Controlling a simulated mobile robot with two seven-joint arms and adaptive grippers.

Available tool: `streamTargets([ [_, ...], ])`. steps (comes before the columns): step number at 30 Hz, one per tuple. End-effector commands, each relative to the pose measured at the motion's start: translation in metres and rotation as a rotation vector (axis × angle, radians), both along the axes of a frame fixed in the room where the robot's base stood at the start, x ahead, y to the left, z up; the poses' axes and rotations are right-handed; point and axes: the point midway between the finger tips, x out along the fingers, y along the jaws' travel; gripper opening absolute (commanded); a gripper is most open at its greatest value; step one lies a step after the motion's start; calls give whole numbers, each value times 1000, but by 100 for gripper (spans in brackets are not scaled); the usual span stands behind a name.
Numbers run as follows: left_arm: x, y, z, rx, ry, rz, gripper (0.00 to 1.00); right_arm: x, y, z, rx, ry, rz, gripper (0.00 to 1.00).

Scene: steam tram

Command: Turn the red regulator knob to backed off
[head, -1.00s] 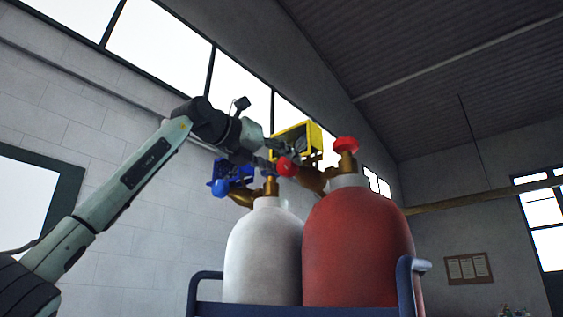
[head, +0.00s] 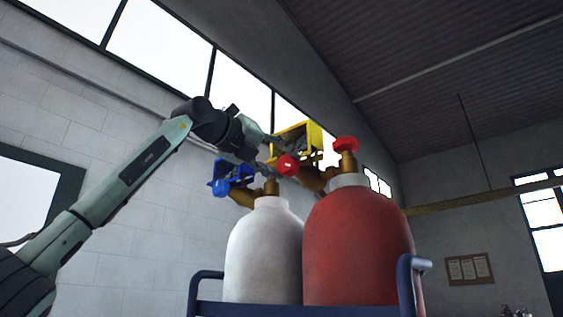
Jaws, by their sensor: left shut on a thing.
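The red regulator knob (head: 287,166) sticks out on the near side of the brass regulator on the red cylinder (head: 357,245). My left gripper (head: 278,152) reaches in from the left, between the blue and yellow guards, and is shut on the red regulator knob; its fingertips are small and partly hidden there. A second red handle, the valve handwheel (head: 346,145), sits on top of the red cylinder's brass valve, clear of the gripper. My right gripper is not in view.
A yellow guard frame (head: 316,138) stands just behind the gripper. A blue guard (head: 236,170) and blue knob (head: 221,188) sit on the white cylinder (head: 262,250), close below my wrist. A dark blue cart rail (head: 300,310) holds both cylinders.

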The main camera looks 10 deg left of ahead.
Motion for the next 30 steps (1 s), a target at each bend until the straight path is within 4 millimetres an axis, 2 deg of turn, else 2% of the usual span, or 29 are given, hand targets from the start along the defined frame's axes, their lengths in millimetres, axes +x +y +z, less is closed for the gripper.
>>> streamTargets([
  [6,0,1,1,0,-2,1,15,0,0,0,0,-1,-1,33],
  [7,0,1,1,0,-2,1,46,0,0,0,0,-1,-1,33],
  [12,0,1,1,1,-2,1,65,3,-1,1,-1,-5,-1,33],
  [23,-4,3,1,1,-4,0,65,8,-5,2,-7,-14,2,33],
  [26,-15,11,1,2,-4,1,65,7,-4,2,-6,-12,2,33],
  [30,-38,28,1,2,-5,3,65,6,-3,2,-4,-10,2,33],
])
